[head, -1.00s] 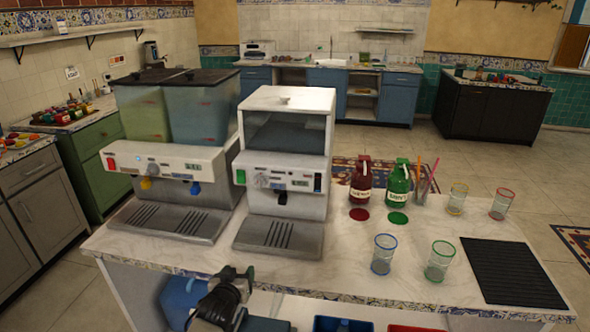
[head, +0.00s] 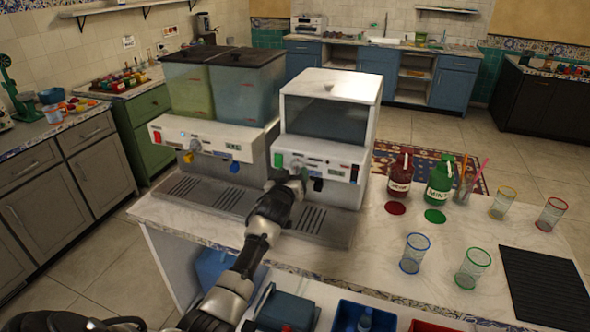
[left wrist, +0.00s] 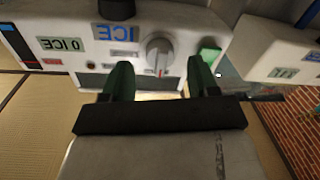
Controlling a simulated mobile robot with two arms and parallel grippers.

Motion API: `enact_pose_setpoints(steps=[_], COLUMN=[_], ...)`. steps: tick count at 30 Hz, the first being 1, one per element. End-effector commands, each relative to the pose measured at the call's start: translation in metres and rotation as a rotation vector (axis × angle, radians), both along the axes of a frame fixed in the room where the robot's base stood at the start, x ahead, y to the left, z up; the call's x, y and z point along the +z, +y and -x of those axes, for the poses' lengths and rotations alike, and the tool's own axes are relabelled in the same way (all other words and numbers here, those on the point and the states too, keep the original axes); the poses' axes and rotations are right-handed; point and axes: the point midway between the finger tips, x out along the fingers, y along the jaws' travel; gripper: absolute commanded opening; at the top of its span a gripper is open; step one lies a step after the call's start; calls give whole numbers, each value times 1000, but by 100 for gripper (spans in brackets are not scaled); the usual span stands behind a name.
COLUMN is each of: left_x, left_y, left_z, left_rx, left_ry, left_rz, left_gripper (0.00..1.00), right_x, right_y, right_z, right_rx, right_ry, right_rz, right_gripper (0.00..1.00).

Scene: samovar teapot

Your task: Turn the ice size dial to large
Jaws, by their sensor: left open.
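The white ice machine (head: 335,88) stands on the counter. In the left wrist view its front panel (left wrist: 90,50) carries ICE labels and a round grey dial (left wrist: 158,50) with a pale pointer line. My left gripper (left wrist: 158,82) is open, with one green-tipped finger on each side of the dial's place in the picture. I cannot tell whether the fingers touch the dial. In the head view my left gripper (head: 290,184) is at the machine's front, over its drip tray, and partly hides the panel. The dial's setting is too small to read. My right gripper is not in view.
A two-tank drink dispenser (head: 205,135) stands close on the left. Right of the ice machine are a red bottle (head: 400,178), a green bottle (head: 439,180), several glasses and a black mat (head: 545,285). The counter's right half has free room between them.

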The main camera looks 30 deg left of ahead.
Motion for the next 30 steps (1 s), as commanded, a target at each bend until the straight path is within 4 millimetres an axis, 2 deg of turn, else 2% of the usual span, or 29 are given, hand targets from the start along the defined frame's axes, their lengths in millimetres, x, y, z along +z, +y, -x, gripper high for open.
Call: enact_pose_setpoints(steps=[6, 18, 27, 30], left_x=[0, 0, -1, -1], left_y=[5, 6, 6, 6], left_z=[-17, -21, -21, -21], left_rx=[0, 0, 0, 0], left_ry=[0, 0, 0, 1], left_rz=[0, -1, -1, -2], left_gripper=[60, 58, 12, 10], right_x=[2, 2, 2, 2], right_y=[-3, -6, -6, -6], right_z=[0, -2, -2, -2], right_rx=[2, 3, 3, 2], right_ry=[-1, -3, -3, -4], right_rz=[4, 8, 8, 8], right_gripper=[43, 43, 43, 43])
